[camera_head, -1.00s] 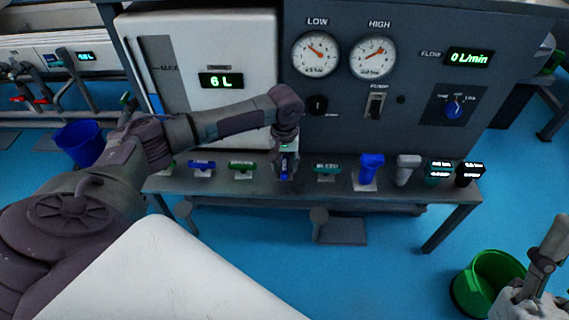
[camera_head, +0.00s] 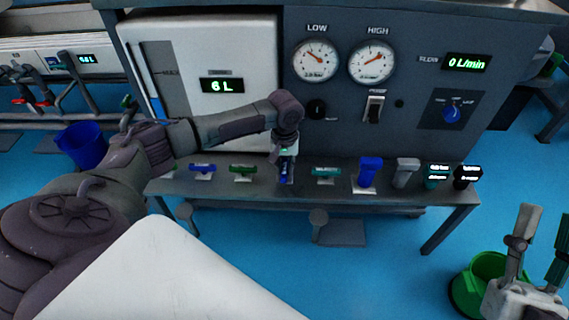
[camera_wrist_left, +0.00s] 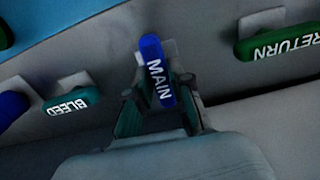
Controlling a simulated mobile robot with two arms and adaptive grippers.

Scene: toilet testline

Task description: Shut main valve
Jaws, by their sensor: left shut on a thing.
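The main valve handle (camera_wrist_left: 155,62) is a blue lever marked MAIN in the left wrist view. It points out toward my left gripper (camera_wrist_left: 158,92), crosswise to the neighbouring BLEED and RETURN handles. The two fingers stand on either side of the lever, and the gripper is shut on it. In the head view, my left gripper (camera_head: 286,166) reaches down from the folded wrist to the bench and partly hides the blue handle. My right gripper (camera_head: 543,240) is at the lower right, its fingers apart and empty, well away from the valves.
The green RETURN handle (camera_wrist_left: 275,44) and teal BLEED handle (camera_wrist_left: 74,101) flank the main handle closely. Taller blue (camera_head: 369,173) and grey (camera_head: 405,173) handles stand further right. The flow display (camera_head: 466,62) reads 0 L/min. A green bucket (camera_head: 470,288) stands near my right gripper.

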